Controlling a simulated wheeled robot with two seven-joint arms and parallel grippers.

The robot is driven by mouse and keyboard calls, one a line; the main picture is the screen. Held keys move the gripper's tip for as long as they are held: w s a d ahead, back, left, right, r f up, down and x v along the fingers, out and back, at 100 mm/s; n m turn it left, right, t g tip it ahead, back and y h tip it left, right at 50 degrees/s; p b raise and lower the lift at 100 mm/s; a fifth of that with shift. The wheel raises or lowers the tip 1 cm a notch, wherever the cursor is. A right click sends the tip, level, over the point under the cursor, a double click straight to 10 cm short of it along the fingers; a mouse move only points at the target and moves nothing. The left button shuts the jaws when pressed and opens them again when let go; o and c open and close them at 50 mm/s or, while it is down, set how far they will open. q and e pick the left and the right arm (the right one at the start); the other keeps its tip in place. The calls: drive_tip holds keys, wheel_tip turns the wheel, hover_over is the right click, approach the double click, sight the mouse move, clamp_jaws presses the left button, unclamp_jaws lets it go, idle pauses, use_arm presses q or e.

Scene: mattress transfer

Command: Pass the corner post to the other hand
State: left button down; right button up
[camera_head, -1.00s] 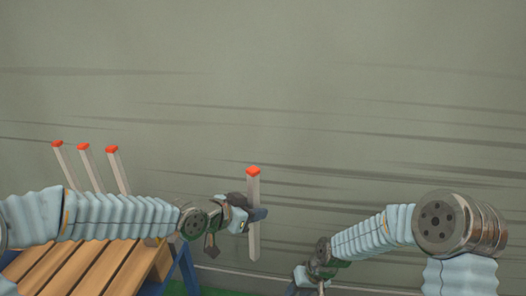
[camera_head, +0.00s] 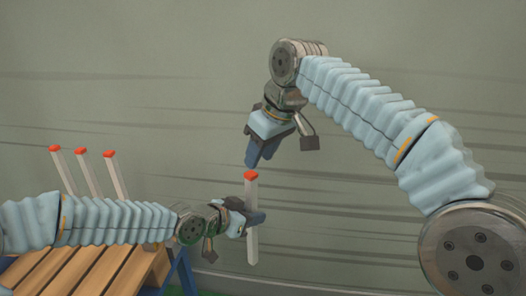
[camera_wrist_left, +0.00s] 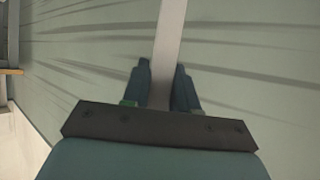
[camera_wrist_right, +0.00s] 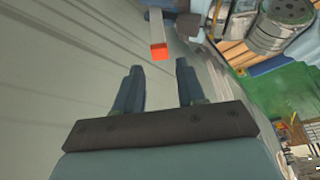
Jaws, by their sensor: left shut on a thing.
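The corner post (camera_head: 251,215) is a pale grey upright bar with a red top, held in mid-air in the head view. My left gripper (camera_head: 258,217) is shut on it around its middle; the post also runs between the fingers in the left wrist view (camera_wrist_left: 170,40). My right gripper (camera_head: 262,155) is just above the red top, pointing down, apart from the post. In the right wrist view its fingers (camera_wrist_right: 160,85) are spread and empty, with the post's red end (camera_wrist_right: 159,52) beyond them.
Several similar red-topped posts, such as one at the left (camera_head: 63,170), stand by a wooden slatted surface (camera_head: 75,270) with a blue leg (camera_head: 182,272). A plain grey-green wall (camera_head: 420,60) fills the background. The space around the held post is clear.

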sight(248, 185)
drive_tip(key=x, duration=1.1)
drive_tip(key=shift+f, duration=0.25)
clamp_jaws()
use_arm(q)
drive_tip(key=c, duration=0.8)
unclamp_jaws()
